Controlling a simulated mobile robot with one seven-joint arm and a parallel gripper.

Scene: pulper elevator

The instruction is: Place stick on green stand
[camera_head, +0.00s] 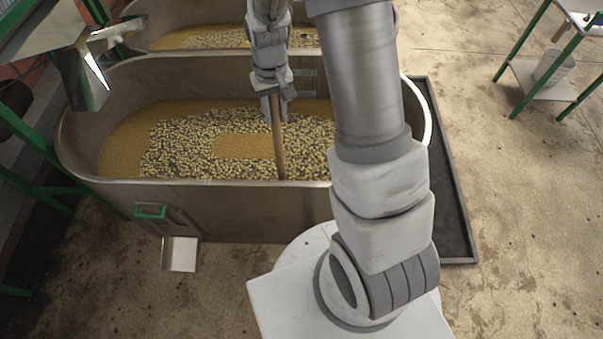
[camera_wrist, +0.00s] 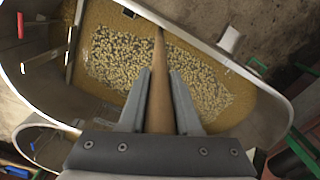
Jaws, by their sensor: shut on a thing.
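My gripper (camera_head: 274,92) is shut on a brown wooden stick (camera_head: 277,142) above the metal tub. The stick hangs down steeply, and its lower end appears near the tub's front rim; I cannot tell if it touches. In the wrist view the stick (camera_wrist: 160,98) runs between the two grey fingers of my gripper (camera_wrist: 160,78) toward the tub rim. A green-framed stand (camera_head: 527,62) with a pale lower shelf is at the far upper right, well away from my gripper. Its top is partly cut off by the frame.
The large metal tub (camera_head: 250,212) holds yellowish liquid with floating beans. A second tub (camera_head: 150,22) lies behind it. Green framing (camera_head: 35,140) is at the left. Concrete floor (camera_head: 500,200) lies open at the right.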

